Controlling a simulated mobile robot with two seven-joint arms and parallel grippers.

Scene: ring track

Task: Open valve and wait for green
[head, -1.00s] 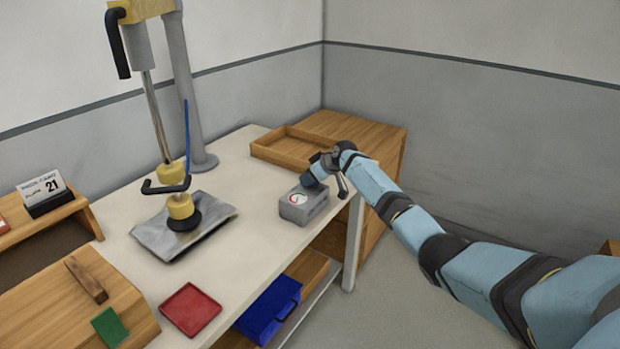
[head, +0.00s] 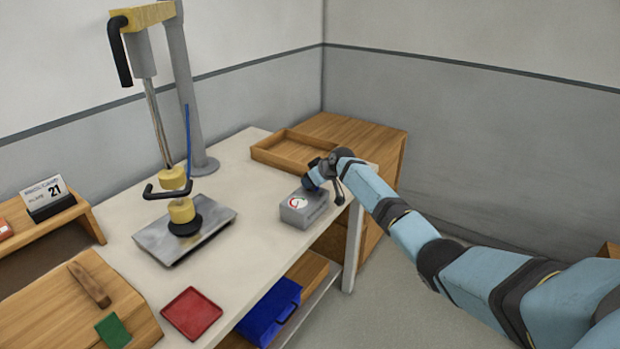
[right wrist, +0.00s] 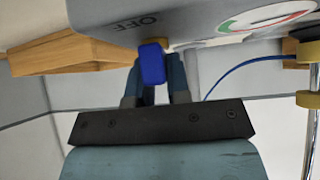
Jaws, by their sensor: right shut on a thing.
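A grey valve box (head: 304,207) with a round red, green and white gauge (head: 298,203) stands near the right edge of the white table. In the right wrist view the box (right wrist: 195,18) shows the word OFF and part of the gauge (right wrist: 268,16). A blue lever (right wrist: 153,64) sticks out from a yellowish hub on the box. My right gripper (right wrist: 155,85) is shut on this blue lever. In the head view the right gripper (head: 318,180) is at the box's right back side. The gauge needle is too small to read. My left gripper is not in view.
A wooden tray (head: 290,152) lies behind the box. A lever press with a black handle stands over a metal plate (head: 160,240). A red tray (head: 191,314) and a blue bin (head: 270,312) are nearer. Bare table lies between plate and box.

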